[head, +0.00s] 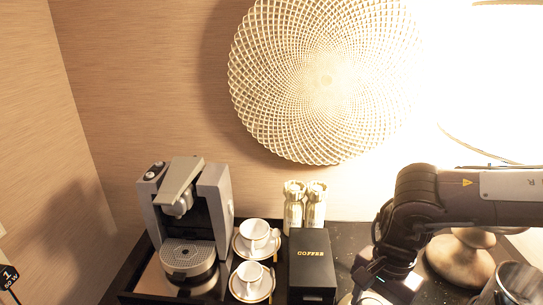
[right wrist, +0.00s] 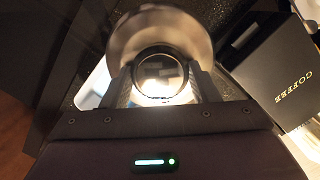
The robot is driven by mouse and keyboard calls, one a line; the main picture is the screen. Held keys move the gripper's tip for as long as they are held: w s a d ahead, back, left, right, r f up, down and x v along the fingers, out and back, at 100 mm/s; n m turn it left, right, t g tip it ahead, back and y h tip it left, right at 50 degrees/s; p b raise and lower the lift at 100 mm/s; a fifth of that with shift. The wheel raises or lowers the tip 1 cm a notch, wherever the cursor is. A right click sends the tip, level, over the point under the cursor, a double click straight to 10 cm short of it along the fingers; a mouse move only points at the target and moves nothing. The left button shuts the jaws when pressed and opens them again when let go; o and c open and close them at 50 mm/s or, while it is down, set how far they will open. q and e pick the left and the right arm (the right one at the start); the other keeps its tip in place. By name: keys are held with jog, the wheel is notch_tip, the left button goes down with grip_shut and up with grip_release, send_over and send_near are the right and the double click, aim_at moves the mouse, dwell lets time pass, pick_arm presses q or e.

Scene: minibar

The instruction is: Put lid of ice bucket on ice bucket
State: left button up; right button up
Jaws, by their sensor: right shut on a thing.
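My right gripper (right wrist: 163,88) is shut on the lid of the ice bucket, holding it by its round, dark-rimmed knob (right wrist: 160,68). In the right wrist view the lid (right wrist: 150,32) is a pale, blurred metal disc beyond the fingers. In the head view my right gripper (head: 372,290) points down at the bottom edge, right of the coffee box, with only a sliver of the lid (head: 346,299) showing. A grey, open-topped vessel (head: 518,283), possibly the ice bucket, is cut off at the lower right corner. My left gripper is out of view.
The black coffee box (head: 311,268) stands just left of my right gripper.

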jog(key=shift+m, duration=0.3)
jog(key=shift+w, duration=0.1)
jog(key=w+d+r+m+t+b, duration=0.1)
jog(key=w+d+r+m+b, duration=0.1)
jog(key=w+r+m, duration=0.6)
jog(key=w+d+r+m+t+b, duration=0.1)
jog(key=w+d+r+m+b, duration=0.15)
jog(key=w+m, duration=0.95)
jog(key=shift+s+d+f+m+h, duration=0.1)
jog(key=shift+s+f+m, duration=0.25)
jog(key=shift+f, duration=2.8)
jog(key=shift+s+f+m+h, duration=0.1)
jog(key=shift+s+f+m, duration=0.3)
jog(key=shift+f, duration=2.8)
jog(key=shift+s+d+f+m+h, duration=0.1)
jog(key=shift+s+f+m, duration=0.25)
jog(key=shift+f, duration=2.8)
jog(key=shift+s+a, duration=0.1)
jog(key=o, duration=1.5)
jog(key=shift+f, duration=0.15)
